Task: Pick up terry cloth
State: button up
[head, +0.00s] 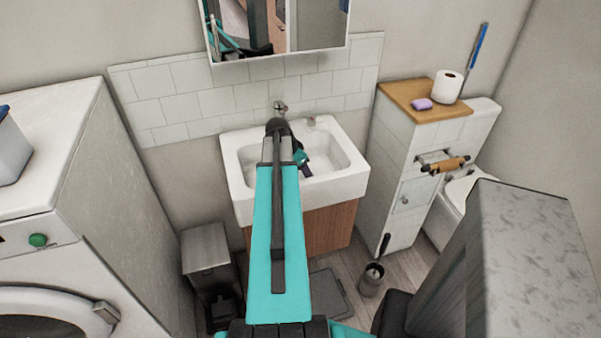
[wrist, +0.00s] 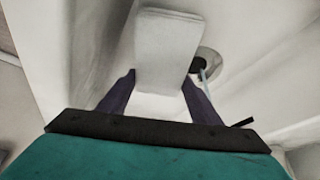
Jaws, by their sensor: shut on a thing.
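A pale, folded-looking terry cloth (wrist: 168,42) shows in the wrist view, between the two dark fingers of my gripper (wrist: 160,77). The fingers press on its two sides, so my gripper is shut on it. It is over the white sink basin, with the drain to its right. Whether it still touches the basin, I cannot tell. In the head view my gripper (head: 305,165) is over the sink (head: 345,180), largely behind my teal arm. The cloth cannot be made out there against the white sink.
A washing machine (head: 60,200) is at left. A cabinet (head: 398,160) with toilet roll (head: 447,87) and purple soap (head: 421,104) is at right. A bin (head: 206,250) stands on the floor.

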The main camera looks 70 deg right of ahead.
aim_at(301, 173)
notch_tip(301, 173, up, 18)
jog(key=b, duration=0.3)
jog(key=shift+r, duration=0.15)
dwell(0.4)
dwell(0.6)
